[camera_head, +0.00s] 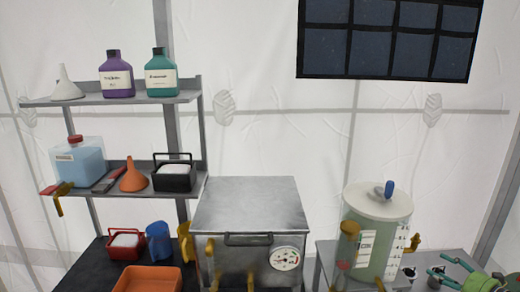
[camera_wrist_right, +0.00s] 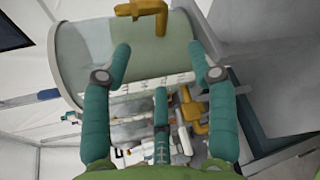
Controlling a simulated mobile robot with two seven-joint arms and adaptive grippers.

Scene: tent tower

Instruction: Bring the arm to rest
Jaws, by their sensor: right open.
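My right gripper (camera_head: 440,268) comes in at the lower right of the head view, with green housing and teal fingers. It is just right of the clear tank (camera_head: 385,245) with a white lid and blue knob. In the right wrist view, my right gripper (camera_wrist_right: 159,62) has its teal fingers spread wide, with nothing held between them. The tank (camera_wrist_right: 130,75) lies beyond the fingers there, with a yellow tap (camera_wrist_right: 148,12) at the top. I cannot tell whether any finger touches the tank. My left gripper is in neither view.
A metal box (camera_head: 250,205) with a round gauge (camera_head: 285,258) stands left of the tank. A shelf rack (camera_head: 120,99) at the left holds bottles, funnels, a blue-liquid jug and a black basket. An orange tray (camera_head: 148,279) sits below. The tent wall is behind.

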